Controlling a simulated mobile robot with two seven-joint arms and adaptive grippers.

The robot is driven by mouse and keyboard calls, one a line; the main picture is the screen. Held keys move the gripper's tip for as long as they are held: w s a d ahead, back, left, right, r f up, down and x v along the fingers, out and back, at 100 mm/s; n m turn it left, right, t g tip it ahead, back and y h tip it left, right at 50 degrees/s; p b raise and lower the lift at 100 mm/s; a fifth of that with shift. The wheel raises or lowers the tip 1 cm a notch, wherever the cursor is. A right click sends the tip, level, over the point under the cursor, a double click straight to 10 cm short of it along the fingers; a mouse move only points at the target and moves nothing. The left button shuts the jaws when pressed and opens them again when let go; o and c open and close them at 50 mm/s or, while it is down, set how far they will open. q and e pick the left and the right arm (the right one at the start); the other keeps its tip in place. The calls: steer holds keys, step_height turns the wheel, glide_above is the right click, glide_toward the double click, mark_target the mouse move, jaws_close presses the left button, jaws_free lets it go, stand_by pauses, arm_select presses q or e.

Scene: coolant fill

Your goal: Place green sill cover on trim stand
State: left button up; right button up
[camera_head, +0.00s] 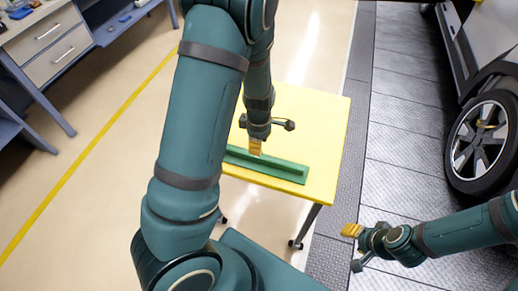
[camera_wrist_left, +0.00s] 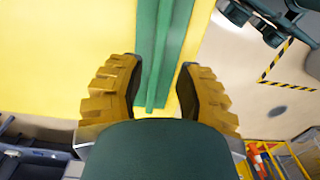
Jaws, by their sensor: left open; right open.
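The green sill cover (camera_head: 275,167) is a long strip lying on a yellow-topped wheeled table (camera_head: 310,120), which may be the trim stand. My left gripper (camera_head: 256,147) is over the strip, pointing down. In the left wrist view its yellow fingers (camera_wrist_left: 157,95) are open, with the green strip (camera_wrist_left: 165,50) running between and beyond them. I cannot tell whether they touch it. Part of the cover and table is hidden behind my left arm. My right gripper (camera_head: 352,231) is open and empty, right of the table, over the grey floor.
A car with a black tyre (camera_head: 480,145) stands at the right on metal floor plates (camera_head: 405,120). A drawer cabinet (camera_head: 45,45) and blue bench are at the upper left. A yellow line (camera_head: 90,150) crosses the open floor. Orange items (camera_wrist_left: 275,155) show in the left wrist view.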

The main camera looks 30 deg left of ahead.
arm_select(q)
steer(key=d+m, duration=0.1)
steer(key=s+d+f+m, duration=0.1)
steer(key=m, duration=0.1)
steer(key=s+d+f+m+p, duration=0.1)
steer(key=m, duration=0.1)
steer(key=shift+s+d, duration=0.2)
steer(key=shift+d, duration=0.15)
steer(key=s+d+f+m, duration=0.1)
steer(key=m, duration=0.1)
steer(key=d+f+m+h, duration=0.1)
steer(key=d+f+m, duration=0.1)
steer(key=s+d+f+m, duration=0.1)
steer(key=d+m, duration=0.1)
steer(key=shift+s+d+f+t, duration=0.1)
steer(key=shift+s+f+t, duration=0.05)
steer(key=shift+s+t, duration=0.2)
steer(key=s+d+f+m+t+h, duration=0.1)
steer(key=s+d+m+h, duration=0.1)
steer(key=d+m, duration=0.5)
steer(key=shift+s+d+f+m+h, duration=0.15)
steer(key=shift+s+d+m+h, duration=0.2)
steer(key=shift+d, duration=0.25)
steer(key=shift+t, duration=0.25)
steer(key=shift+s+f+b, duration=0.25)
steer(key=shift+f+b, duration=0.3)
steer(key=shift+b, duration=0.05)
